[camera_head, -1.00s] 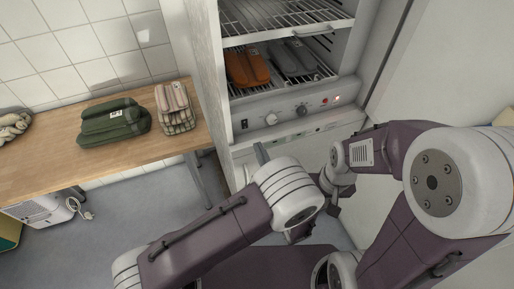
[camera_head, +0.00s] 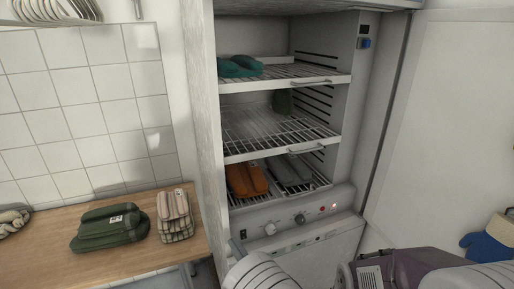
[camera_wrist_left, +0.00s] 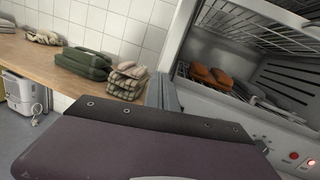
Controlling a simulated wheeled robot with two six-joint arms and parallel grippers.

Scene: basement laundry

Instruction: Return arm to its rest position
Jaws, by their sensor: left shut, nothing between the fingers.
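My left gripper (camera_wrist_left: 165,92) shows in the left wrist view as grey fingers beyond a dark purple housing. It is shut and empty, in front of the cabinet's side and the bench. In the head view, white and purple parts of my arms show at the bottom edge, and I cannot make out the fingers there. My right gripper is not in view.
A wooden bench (camera_head: 40,262) bears a green bundle (camera_head: 108,227) and a checked bundle (camera_head: 175,216). The open door (camera_head: 450,130) stands right.

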